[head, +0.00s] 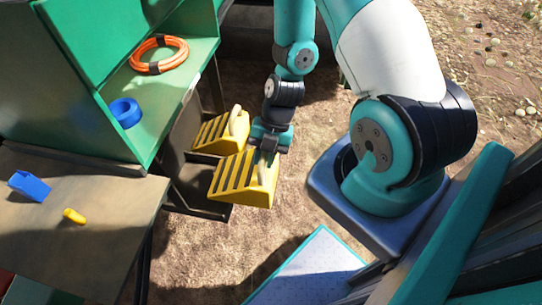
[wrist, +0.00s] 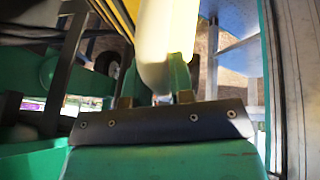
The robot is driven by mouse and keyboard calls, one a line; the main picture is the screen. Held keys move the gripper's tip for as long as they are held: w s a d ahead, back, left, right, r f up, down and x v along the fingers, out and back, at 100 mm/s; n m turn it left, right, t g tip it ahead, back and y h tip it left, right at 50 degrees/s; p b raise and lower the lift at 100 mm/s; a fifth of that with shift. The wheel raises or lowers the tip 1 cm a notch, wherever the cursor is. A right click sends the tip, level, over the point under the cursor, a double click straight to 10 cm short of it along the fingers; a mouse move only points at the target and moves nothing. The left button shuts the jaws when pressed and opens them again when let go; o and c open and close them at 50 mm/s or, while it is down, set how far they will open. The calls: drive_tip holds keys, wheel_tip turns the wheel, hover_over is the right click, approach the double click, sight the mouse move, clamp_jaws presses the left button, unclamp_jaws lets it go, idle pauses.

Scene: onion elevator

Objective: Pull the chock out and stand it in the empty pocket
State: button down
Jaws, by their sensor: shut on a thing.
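A yellow chock with dark stripes (head: 240,182) hangs at my gripper (head: 268,152), which is shut on its pale handle in the head view. The pale handle also shows between the fingers in the wrist view (wrist: 153,60). The held chock looks tilted and overlaps the dark rack (head: 217,211); I cannot tell whether it touches it. A second yellow chock (head: 208,136) with a pale loop handle stands just behind, in the rack. The held chock hides part of the rack, so the empty pocket is not clear to see.
A green cabinet (head: 60,112) stands at left with an orange hose coil (head: 159,66) and a blue tape roll (head: 126,112) on its shelf. A table (head: 105,215) below bears a blue object (head: 30,186) and a small yellow one (head: 74,216). Bare ground lies right of the rack.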

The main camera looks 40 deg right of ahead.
drive_tip(key=shift+w+a+f, duration=0.75)
drive_tip(key=shift+w+a, duration=3.15)
drive_tip(key=shift+w, duration=1.45)
drive_tip(key=shift+w+a+f+b, duration=0.15)
drive_tip(key=shift+w+f+b, duration=0.05)
drive_tip(key=shift+f+b, duration=1.05)
drive_tip(key=shift+w+a+f+b, duration=0.1)
drive_tip(key=shift+w+f+b, duration=0.1)
drive_tip(key=shift+f+b, duration=0.95)
drive_tip(key=shift+f, duration=0.15)
drive_tip(key=c, duration=0.9)
unclamp_jaws()
drive_tip(key=shift+s, duration=0.1)
